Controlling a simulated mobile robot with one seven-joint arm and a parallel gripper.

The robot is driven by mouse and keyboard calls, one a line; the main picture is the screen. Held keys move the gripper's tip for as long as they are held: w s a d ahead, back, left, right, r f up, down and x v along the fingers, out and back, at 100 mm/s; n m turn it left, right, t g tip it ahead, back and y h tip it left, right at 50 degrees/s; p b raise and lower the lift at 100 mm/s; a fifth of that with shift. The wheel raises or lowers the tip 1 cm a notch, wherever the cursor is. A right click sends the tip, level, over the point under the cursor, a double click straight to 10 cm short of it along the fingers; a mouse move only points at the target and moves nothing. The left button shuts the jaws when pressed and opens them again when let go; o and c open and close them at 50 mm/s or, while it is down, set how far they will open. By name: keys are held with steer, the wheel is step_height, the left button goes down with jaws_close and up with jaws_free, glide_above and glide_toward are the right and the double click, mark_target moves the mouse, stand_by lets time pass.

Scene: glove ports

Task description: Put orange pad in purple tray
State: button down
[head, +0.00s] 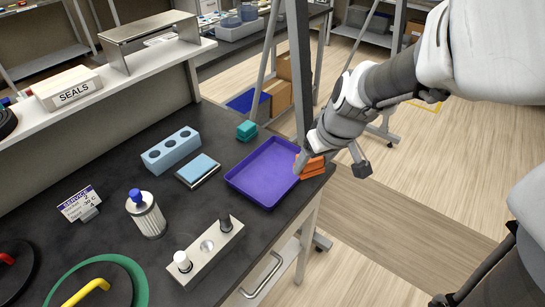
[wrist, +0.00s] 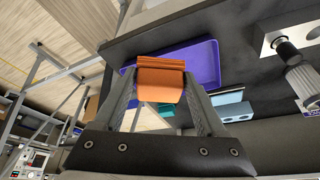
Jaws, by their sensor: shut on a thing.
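The orange pad (head: 314,168) is held in my gripper (head: 303,162) at the right rim of the purple tray in the head view. In the wrist view the orange pad (wrist: 160,82) sits between the two fingers, which are shut on it. The purple tray (head: 262,178) lies flat and empty near the right edge of the dark bench. In the wrist view the purple tray (wrist: 206,62) shows behind the pad, partly hidden by it and the fingers. The pad's height over the bench is hard to tell.
Left of the tray are a blue-topped pad (head: 200,168), a blue block with holes (head: 171,150) and a teal block (head: 246,130). A grey post (head: 299,70) rises behind the tray.

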steer(key=shift+s+a+r+n+y, duration=0.3)
steer(key=shift+s+a+n, duration=0.2)
steer(key=shift+a, duration=0.2)
steer(key=shift+w+a+f+b, duration=0.15)
steer(key=shift+w+a+b, duration=0.05)
steer(key=shift+a+b, duration=0.1)
glide_above(272, 173)
steer(key=s, duration=0.1)
steer(key=f, duration=0.4)
steer(key=d+f+b, duration=0.1)
steer(key=f, duration=0.1)
steer(key=shift+s+f, duration=0.1)
steer(key=shift+f, duration=0.15)
steer(key=shift+a+f, duration=0.1)
steer(key=shift+f, duration=1.95)
steer(key=shift+b, duration=0.3)
steer(key=shift+f, duration=0.2)
jaws_free()
steer(key=shift+r, duration=0.1)
